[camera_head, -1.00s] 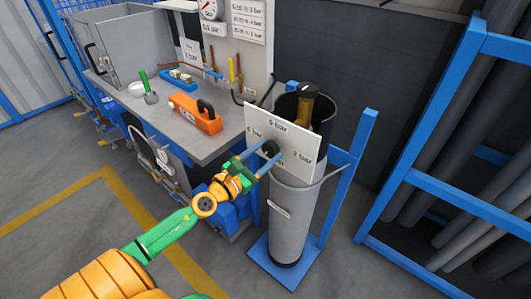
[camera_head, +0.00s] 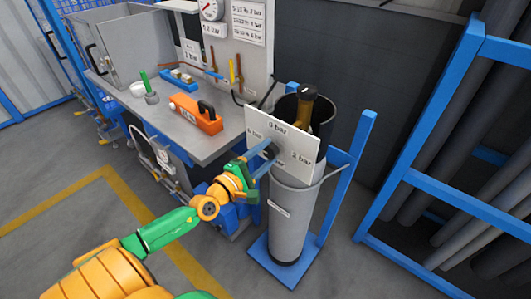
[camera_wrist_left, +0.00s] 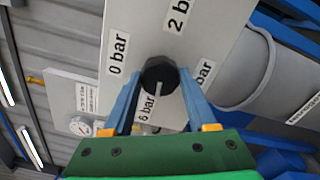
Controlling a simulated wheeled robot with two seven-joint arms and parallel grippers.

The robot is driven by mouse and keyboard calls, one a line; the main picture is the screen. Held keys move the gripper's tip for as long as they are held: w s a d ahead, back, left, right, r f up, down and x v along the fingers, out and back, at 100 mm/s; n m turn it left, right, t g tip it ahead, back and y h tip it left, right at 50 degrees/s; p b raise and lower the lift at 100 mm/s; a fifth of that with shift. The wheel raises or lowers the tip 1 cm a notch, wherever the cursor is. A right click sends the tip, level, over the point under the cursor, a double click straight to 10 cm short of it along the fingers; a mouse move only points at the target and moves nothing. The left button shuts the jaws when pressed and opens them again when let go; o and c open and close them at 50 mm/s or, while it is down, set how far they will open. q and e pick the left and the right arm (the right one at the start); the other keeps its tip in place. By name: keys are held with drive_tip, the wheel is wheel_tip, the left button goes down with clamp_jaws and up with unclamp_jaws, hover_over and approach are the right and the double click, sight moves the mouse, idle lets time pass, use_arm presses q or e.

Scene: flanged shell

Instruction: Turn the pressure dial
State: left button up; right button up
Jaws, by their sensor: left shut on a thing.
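The pressure dial is a black round knob (camera_head: 268,151) on a white plate (camera_head: 298,155) fixed to the front of a grey cylinder (camera_head: 290,225). In the left wrist view the knob (camera_wrist_left: 159,76) sits between the blue fingertips of my left gripper (camera_wrist_left: 160,82), which is shut on it. Labels for 0 bar, 2 bar and 6 bar surround it there; a fourth is partly hidden by a finger. A light mark on the knob faces the 6 bar label. In the head view my left gripper (camera_head: 271,153) reaches the plate from the lower left. My right gripper is out of view.
A grey workbench (camera_head: 165,128) with an orange case (camera_head: 196,114) and a gauge panel (camera_head: 240,50) stands to the left. A blue rack (camera_head: 415,150) with large pipes stands at the right. A blue stand (camera_head: 345,190) holds the cylinder.

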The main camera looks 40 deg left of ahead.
use_arm(q)
drive_tip(key=shift+r+m, duration=0.1)
drive_tip(key=shift+m, duration=0.5)
drive_tip(key=o, duration=1.4)
drive_tip(key=shift+c, duration=0.2)
drive_tip(key=shift+s, duration=0.1)
drive_tip(key=s, duration=0.7)
drive_tip(key=shift+a+m, duration=0.25)
drive_tip(key=shift+m, duration=0.05)
